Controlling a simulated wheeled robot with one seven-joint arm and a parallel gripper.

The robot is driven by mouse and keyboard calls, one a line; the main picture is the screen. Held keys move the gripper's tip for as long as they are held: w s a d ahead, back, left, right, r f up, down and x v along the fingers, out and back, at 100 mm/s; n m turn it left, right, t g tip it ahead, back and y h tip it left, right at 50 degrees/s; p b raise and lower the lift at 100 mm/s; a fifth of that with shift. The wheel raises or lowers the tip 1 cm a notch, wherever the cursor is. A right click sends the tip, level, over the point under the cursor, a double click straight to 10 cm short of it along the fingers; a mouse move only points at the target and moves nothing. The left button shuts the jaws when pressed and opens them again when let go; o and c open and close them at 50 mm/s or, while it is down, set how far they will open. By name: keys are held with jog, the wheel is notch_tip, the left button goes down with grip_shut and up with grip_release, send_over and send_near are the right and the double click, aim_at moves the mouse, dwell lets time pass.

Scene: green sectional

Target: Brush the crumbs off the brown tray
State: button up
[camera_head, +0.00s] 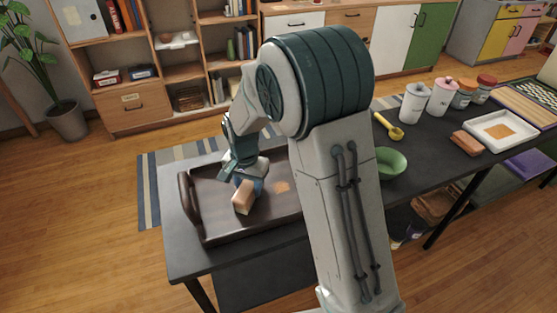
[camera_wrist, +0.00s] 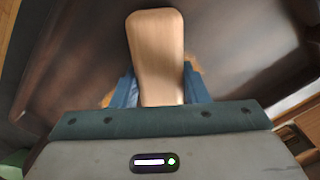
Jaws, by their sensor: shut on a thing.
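The brown tray (camera_head: 222,225) lies on the dark table, its left handle visible and its right part hidden behind my arm. My gripper (camera_head: 252,184) is over the tray, shut on a wooden-backed brush (camera_head: 242,198). In the wrist view the brush (camera_wrist: 156,45) sits between the blue fingers of my gripper (camera_wrist: 160,88). I cannot tell whether the brush touches the tray floor. An orange-tan patch of crumbs (camera_head: 282,187) lies on the tray right of the brush. Bits of tan also show beside the fingers in the wrist view (camera_wrist: 107,99).
Right of my arm on the dark table (camera_head: 423,149) are a green bowl (camera_head: 390,162), a yellow scoop (camera_head: 388,127), several jars (camera_head: 442,97), a brown block (camera_head: 466,143) and a white tray (camera_head: 480,133) with an orange-tan patch. Shelves stand behind.

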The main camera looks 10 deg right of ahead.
jog(key=shift+r+p, duration=2.55)
jog(key=shift+r, duration=1.6)
jog(key=shift+s, duration=0.1)
